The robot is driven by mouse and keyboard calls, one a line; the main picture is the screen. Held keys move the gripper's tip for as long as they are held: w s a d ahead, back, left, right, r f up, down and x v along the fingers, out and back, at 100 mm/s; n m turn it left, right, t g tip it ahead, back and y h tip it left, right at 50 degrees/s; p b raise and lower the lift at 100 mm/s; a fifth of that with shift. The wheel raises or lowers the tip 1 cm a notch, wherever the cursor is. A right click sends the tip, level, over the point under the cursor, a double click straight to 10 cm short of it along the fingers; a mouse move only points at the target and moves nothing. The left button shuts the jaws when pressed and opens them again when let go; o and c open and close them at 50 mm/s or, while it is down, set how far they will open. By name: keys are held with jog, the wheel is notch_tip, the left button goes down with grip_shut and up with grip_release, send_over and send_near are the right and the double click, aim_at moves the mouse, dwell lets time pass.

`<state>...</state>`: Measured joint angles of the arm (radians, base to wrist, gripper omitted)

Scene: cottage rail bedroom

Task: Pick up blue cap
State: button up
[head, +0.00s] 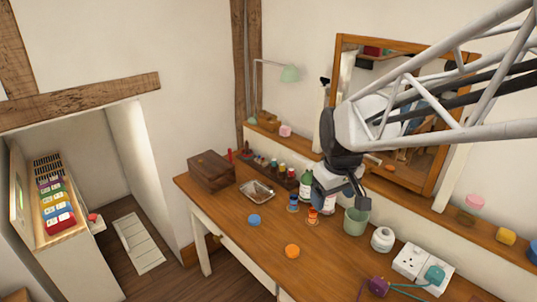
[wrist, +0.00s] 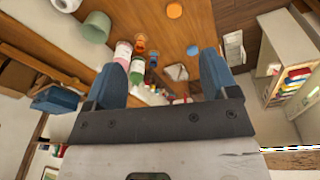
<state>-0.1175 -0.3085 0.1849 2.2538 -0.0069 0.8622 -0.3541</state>
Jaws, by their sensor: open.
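The blue cap (head: 254,220) is a small round blue disc lying flat on the wooden desk, left of the middle. In the wrist view it shows as a blue disc (wrist: 193,50) on the desk, just left of the tip of the right-hand finger. My gripper (head: 347,200) is above the desk near the bottles and the green cup, to the right of the cap and apart from it. Its two blue fingers (wrist: 160,62) are spread wide with nothing held between them.
An orange cap (head: 292,251) lies nearer the front. Small orange and blue items, bottles, a green cup (head: 356,221) and a white jar (head: 382,239) stand near my gripper. A metal tray (head: 257,191) and wooden box (head: 211,170) are farther left. Desk around the blue cap is clear.

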jog(key=w+a+f+n, duration=0.3)
jog(key=w+a+f, duration=0.1)
jog(key=w, duration=0.4)
jog(key=n+g, duration=0.2)
jog(key=n, duration=0.5)
send_near(255, 219)
jog(key=shift+s+d+f, duration=0.15)
jog(key=shift+f, duration=0.05)
jog(key=shift+w+a+f, duration=0.2)
jog(key=shift+a+f, duration=0.15)
jog(key=shift+f, duration=0.15)
jog(key=shift+f, duration=1.3)
jog(key=shift+f, duration=2.6)
